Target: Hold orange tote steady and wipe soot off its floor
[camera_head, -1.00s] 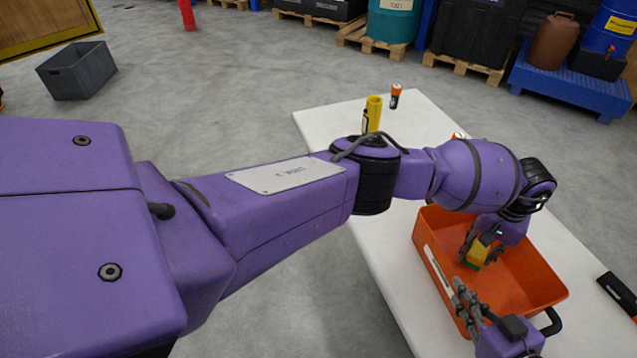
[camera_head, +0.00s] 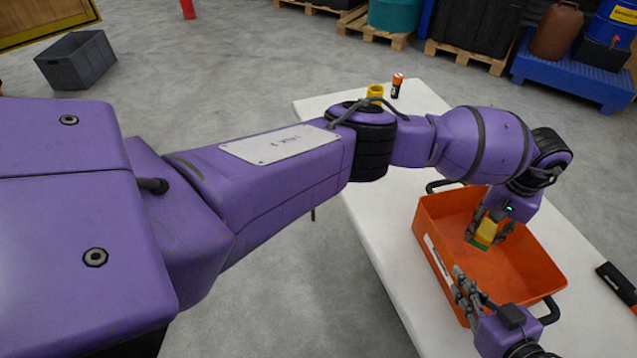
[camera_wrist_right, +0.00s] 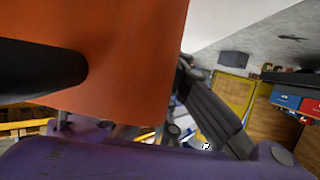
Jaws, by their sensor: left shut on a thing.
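The orange tote (camera_head: 432,218) stands on the white table, with black handles at its far and near ends. My left gripper (camera_head: 488,236) is inside the tote, shut on a yellow sponge (camera_head: 487,231) with a green underside, low over the tote floor (camera_head: 520,262). Whether the sponge touches the floor is unclear, and I cannot make out soot. My right gripper (camera_head: 468,290) is at the tote's near left wall, its fingers apart near the rim. The right wrist view shows the tote's orange wall (camera_wrist_right: 130,80) close up, with a grey finger to its right.
On the white table (camera_head: 385,235), a yellow cup-like object (camera_head: 375,92) and an orange-black cylinder (camera_head: 397,86) stand at the far end. A black item (camera_head: 616,280) lies at the right edge. A grey crate (camera_head: 78,62) sits on the floor.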

